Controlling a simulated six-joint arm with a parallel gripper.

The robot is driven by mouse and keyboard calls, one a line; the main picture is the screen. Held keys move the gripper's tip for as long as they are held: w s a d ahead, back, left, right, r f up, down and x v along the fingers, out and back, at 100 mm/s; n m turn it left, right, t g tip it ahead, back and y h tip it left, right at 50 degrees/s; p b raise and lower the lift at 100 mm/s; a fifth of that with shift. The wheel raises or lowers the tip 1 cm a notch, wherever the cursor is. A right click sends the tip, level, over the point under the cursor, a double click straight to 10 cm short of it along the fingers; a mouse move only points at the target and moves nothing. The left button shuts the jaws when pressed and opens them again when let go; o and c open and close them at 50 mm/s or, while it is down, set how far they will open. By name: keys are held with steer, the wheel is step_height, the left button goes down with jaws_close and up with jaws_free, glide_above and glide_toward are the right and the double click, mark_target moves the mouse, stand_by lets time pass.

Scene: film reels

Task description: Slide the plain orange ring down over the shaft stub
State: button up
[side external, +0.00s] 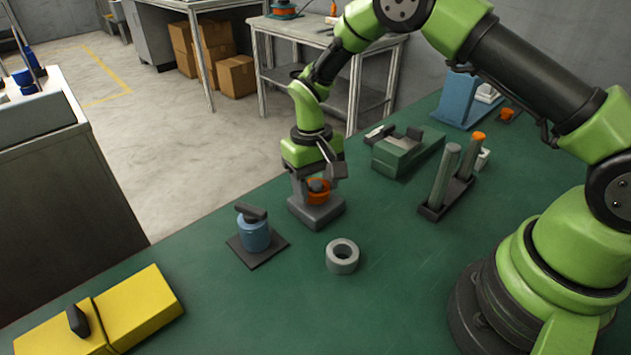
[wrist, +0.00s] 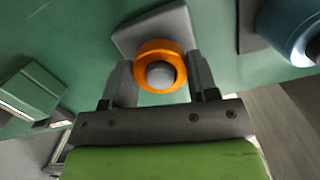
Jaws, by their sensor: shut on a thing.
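The plain orange ring (side external: 319,197) is between the two fingers of my gripper (side external: 317,188), which is shut on it from both sides. The ring also shows in the wrist view (wrist: 141,68). The grey shaft stub (side external: 317,184) shows inside the ring's hole, and its rounded top (wrist: 160,74) fills much of the hole in the wrist view. The ring appears to be around the stub, low above the grey base block (side external: 318,215). Whether the ring touches the block is hard to tell.
A loose grey ring (side external: 342,256) lies in front of the block. A blue cylinder (side external: 255,235) on a dark plate stands at left. A green fixture (side external: 407,155) and a rack with upright rods (side external: 445,195) stand at right. A yellow case (side external: 140,305) lies front left.

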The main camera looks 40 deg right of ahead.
steer(key=shift+f, duration=0.55)
steer(key=o, duration=0.7)
steer(key=shift+c, duration=0.2)
step_height(320, 180, up, 11)
steer(key=w, duration=0.1)
steer(key=shift+w+d, duration=0.15)
stand_by(0.4)
